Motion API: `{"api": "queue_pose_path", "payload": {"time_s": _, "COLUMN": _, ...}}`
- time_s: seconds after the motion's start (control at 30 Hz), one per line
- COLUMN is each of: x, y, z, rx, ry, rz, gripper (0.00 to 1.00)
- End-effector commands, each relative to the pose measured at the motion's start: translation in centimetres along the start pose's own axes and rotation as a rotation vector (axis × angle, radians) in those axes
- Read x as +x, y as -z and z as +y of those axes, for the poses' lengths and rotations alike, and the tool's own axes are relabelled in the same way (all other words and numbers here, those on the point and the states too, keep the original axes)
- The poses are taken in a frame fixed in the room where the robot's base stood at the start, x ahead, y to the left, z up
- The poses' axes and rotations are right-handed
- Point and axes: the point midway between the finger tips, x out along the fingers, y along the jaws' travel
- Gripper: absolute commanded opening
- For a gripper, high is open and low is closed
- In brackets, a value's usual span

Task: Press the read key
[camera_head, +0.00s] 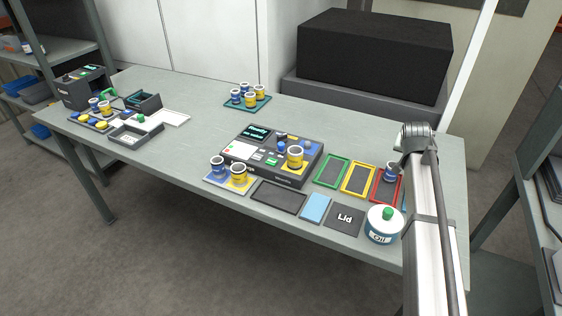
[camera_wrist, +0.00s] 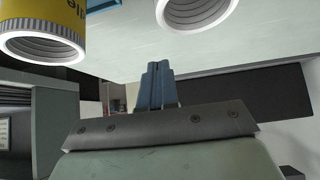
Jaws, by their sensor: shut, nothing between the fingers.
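A dark grey device (camera_head: 232,154) stands mid-table in the head view, with a lit display (camera_head: 259,132) at its upper left. Its top carries small white, green and red keys and several coloured parts; the key lettering is too small to read. A yellow cup (camera_head: 295,160) stands on its right side. My gripper (camera_wrist: 157,68) shows in the wrist view, its blue fingers shut together and empty. I cannot make out the fingers in the head view, where my arm covers the right end of the table. The device's keys do not show clearly in the wrist view.
Cups stand close to my gripper in the wrist view: a yellow one (camera_wrist: 45,28) and a white-rimmed one (camera_wrist: 195,14). In the head view, green (camera_head: 331,171), yellow (camera_head: 358,180) and red (camera_head: 377,192) frames and a white jar (camera_head: 382,226) lie right of the device.

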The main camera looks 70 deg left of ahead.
Motion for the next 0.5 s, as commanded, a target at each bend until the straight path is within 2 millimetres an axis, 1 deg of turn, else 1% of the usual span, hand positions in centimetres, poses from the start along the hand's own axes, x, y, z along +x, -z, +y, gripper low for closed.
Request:
{"api": "queue_pose_path", "payload": {"time_s": 0.03, "x": -0.6, "y": -0.1, "z": -2.2, "rx": -0.03, "ry": 0.0, "rz": -0.005, "gripper": 0.0}}
{"api": "queue_pose_path", "payload": {"time_s": 0.1, "x": -1.4, "y": -0.5, "z": -4.6, "rx": -0.068, "ry": -0.007, "rz": -0.014, "gripper": 0.0}}
{"api": "queue_pose_path", "payload": {"time_s": 0.27, "x": -3.4, "y": -1.4, "z": -10.0, "rx": -0.154, "ry": -0.025, "rz": -0.03, "gripper": 0.0}}
{"api": "queue_pose_path", "payload": {"time_s": 0.5, "x": -7.0, "y": -3.1, "z": -17.7, "rx": -0.275, "ry": -0.056, "rz": -0.042, "gripper": 0.0}}
